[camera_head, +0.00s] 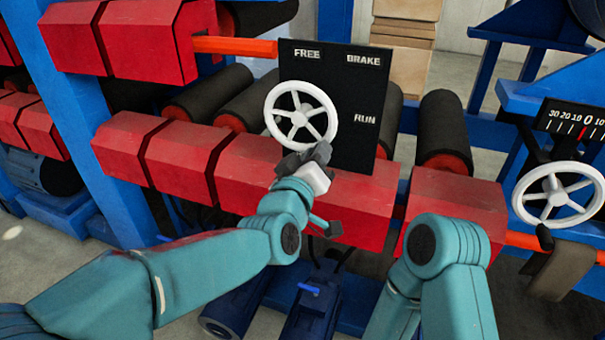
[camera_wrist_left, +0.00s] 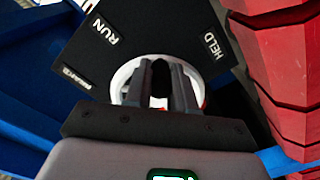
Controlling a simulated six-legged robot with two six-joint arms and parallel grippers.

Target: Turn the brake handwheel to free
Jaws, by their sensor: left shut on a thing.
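The white spoked brake handwheel (camera_head: 277,118) sits in front of a black panel (camera_head: 349,90) lettered FREE, BRAKE and RUN. My left gripper (camera_head: 318,154) is at the wheel's lower right rim, shut on it. In the left wrist view, the dark fingers of my left gripper (camera_wrist_left: 161,85) lie over the white wheel (camera_wrist_left: 124,73) and hide much of it. The panel there (camera_wrist_left: 165,30) shows RUN and HELD, with a third label too blurred to read. No pointer on the wheel can be made out. My right arm shows at the lower right, but its gripper does not.
A second white handwheel (camera_head: 558,195) stands at the right below a black scale (camera_head: 577,122) with a red mark at 0. Red segmented blocks (camera_head: 240,175) run below the panel. Dark rollers (camera_head: 445,125) and a blue frame (camera_head: 85,100) surround it.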

